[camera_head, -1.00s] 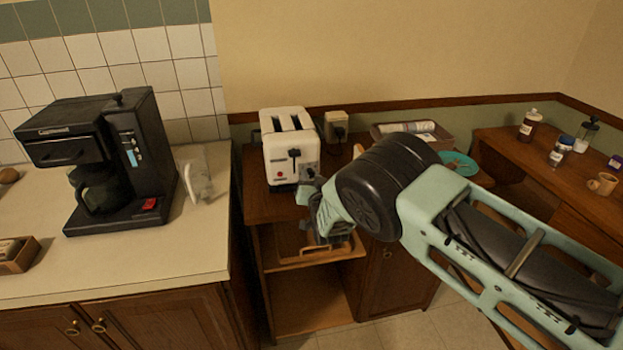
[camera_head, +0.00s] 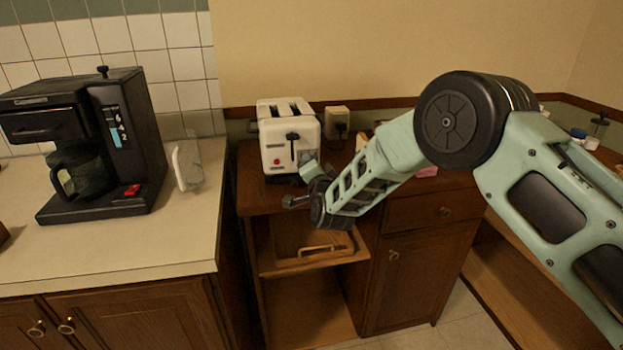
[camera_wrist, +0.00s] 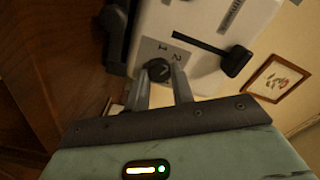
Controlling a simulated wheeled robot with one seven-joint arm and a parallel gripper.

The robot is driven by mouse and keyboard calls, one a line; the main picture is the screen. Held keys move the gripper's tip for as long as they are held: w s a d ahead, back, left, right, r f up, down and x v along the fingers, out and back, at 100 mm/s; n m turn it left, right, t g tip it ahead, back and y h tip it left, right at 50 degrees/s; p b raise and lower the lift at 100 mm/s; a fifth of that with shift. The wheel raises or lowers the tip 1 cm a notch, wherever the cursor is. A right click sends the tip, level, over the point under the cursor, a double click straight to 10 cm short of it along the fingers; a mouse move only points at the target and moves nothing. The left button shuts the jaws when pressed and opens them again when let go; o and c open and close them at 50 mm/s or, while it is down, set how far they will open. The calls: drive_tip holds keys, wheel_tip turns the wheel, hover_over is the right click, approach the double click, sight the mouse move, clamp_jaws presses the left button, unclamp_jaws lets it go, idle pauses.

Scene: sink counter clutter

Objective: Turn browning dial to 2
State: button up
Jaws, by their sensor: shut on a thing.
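The white toaster (camera_head: 277,150) stands on the wooden cabinet, its front facing me with a black lever (camera_head: 292,137) and a red light. In the wrist view, the toaster (camera_wrist: 205,22) is tilted and the black round browning dial (camera_wrist: 158,69) sits on a grey panel with small printed digits. My gripper (camera_wrist: 160,76) is shut on the dial, one finger on each side. A light mark shows on the dial, but its exact setting is hard to read. In the head view my gripper (camera_head: 307,172) is at the toaster's lower right front and hides the dial.
A coffee maker (camera_head: 100,140) stands on the counter at left, with a clear upright thing (camera_head: 188,165) near the counter's edge. A wooden tray (camera_head: 312,252) lies on the shelf below.

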drive_tip(key=shift+f+m+b, duration=0.1)
drive_tip(key=shift+m+b, duration=0.5)
drive_tip(key=shift+b, duration=0.2)
drive_tip(key=o, duration=1)
drive_tip(key=shift+s, duration=0.1)
drive_tip(key=b+v, duration=0.3)
drive_tip(key=v, duration=1.4)
drive_tip(key=shift+s+d+r, duration=0.1)
drive_tip(key=shift+r, duration=0.15)
